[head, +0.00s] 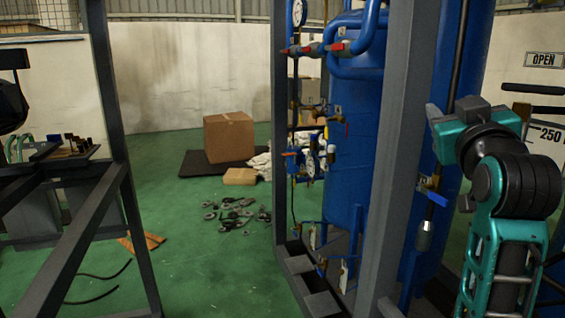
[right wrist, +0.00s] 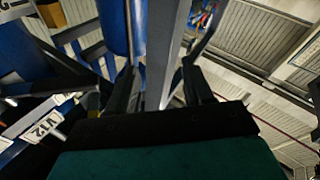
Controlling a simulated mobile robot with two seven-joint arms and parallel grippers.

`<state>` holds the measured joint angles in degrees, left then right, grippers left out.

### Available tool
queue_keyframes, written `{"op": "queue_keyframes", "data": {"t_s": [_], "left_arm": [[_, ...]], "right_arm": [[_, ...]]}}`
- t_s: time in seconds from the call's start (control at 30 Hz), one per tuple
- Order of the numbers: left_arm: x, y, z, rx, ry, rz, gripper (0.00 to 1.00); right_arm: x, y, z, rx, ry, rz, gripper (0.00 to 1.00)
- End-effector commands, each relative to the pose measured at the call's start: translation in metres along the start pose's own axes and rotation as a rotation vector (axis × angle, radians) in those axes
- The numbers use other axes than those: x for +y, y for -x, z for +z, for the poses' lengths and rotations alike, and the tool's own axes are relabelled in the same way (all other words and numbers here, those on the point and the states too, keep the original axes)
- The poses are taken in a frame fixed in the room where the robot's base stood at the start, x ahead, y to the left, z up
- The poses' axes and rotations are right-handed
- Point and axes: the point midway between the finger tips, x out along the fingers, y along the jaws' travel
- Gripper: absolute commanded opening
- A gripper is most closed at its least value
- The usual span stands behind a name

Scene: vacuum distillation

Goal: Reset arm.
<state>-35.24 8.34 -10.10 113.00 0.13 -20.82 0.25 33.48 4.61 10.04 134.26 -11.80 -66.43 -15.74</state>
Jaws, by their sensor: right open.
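My right arm comes in at the right of the head view, with teal links and black joints. It is raised and bent in front of the blue tank (head: 355,120) and the grey frame post (head: 405,150). The right gripper shows in the right wrist view (right wrist: 160,85), with its two dark fingers apart. A grey post runs between and beyond them; I cannot tell its distance. Nothing is held between the fingers. The wrist's dark and teal housing fills the bottom of that view. I cannot make out my left gripper in either view.
Gauges, valves and pipes line the blue tank's left side. A cardboard box (head: 229,137) stands on a dark mat, with loose metal parts (head: 237,215) on the green floor nearer. A dark metal frame (head: 75,245) stands at left. The floor between is mostly clear.

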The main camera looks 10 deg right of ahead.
Motion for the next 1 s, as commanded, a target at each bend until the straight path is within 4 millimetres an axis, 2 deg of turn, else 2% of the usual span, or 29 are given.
{"op": "queue_keyframes", "data": {"t_s": [0.03, 0.13, 0.27, 0.3, 0.37, 0.4, 0.47, 0.6, 0.7, 0.8, 0.9, 1.0], "left_arm": [[-0.001, 0.002, -0.002, -0.001, -0.001, -0.002, 0.43], [-0.002, 0.004, -0.002, -0.005, -0.001, -0.004, 0.43], [-0.003, 0.005, 0.000, -0.015, -0.002, -0.007, 0.43], [-0.003, 0.006, 0.000, -0.017, -0.002, -0.008, 0.43], [-0.004, 0.007, 0.000, -0.018, -0.002, -0.009, 0.43], [-0.004, 0.008, -0.001, -0.018, -0.002, -0.010, 0.43], [-0.005, 0.009, -0.002, -0.017, -0.003, -0.012, 0.43], [-0.006, 0.012, -0.006, -0.014, -0.004, -0.015, 0.43], [-0.007, 0.013, -0.007, -0.012, -0.004, -0.016, 0.43], [-0.007, 0.014, -0.008, -0.010, -0.004, -0.016, 0.43], [-0.007, 0.014, -0.008, -0.010, -0.004, -0.016, 0.43], [-0.006, 0.015, -0.007, -0.012, -0.003, -0.017, 0.43]], "right_arm": [[-0.024, -0.004, 0.028, -0.042, 0.027, -0.053, 0.51], [-0.066, -0.001, 0.081, -0.100, 0.054, -0.151, 0.51], [-0.118, 0.021, 0.156, -0.189, 0.065, -0.281, 0.51], [-0.132, 0.032, 0.180, -0.220, 0.065, -0.320, 0.51], [-0.152, 0.053, 0.216, -0.268, 0.058, -0.379, 0.51], [-0.164, 0.070, 0.239, -0.301, 0.052, -0.418, 0.51], [-0.180, 0.098, 0.273, -0.352, 0.038, -0.471, 0.51], [-0.206, 0.175, 0.341, -0.475, -0.009, -0.580, 0.51], [-0.216, 0.230, 0.376, -0.557, -0.049, -0.638, 0.51], [-0.220, 0.275, 0.398, -0.619, -0.084, -0.676, 0.51], [-0.221, 0.304, 0.410, -0.659, -0.108, -0.697, 0.51], [-0.221, 0.317, 0.414, -0.677, -0.119, -0.705, 0.51]]}}
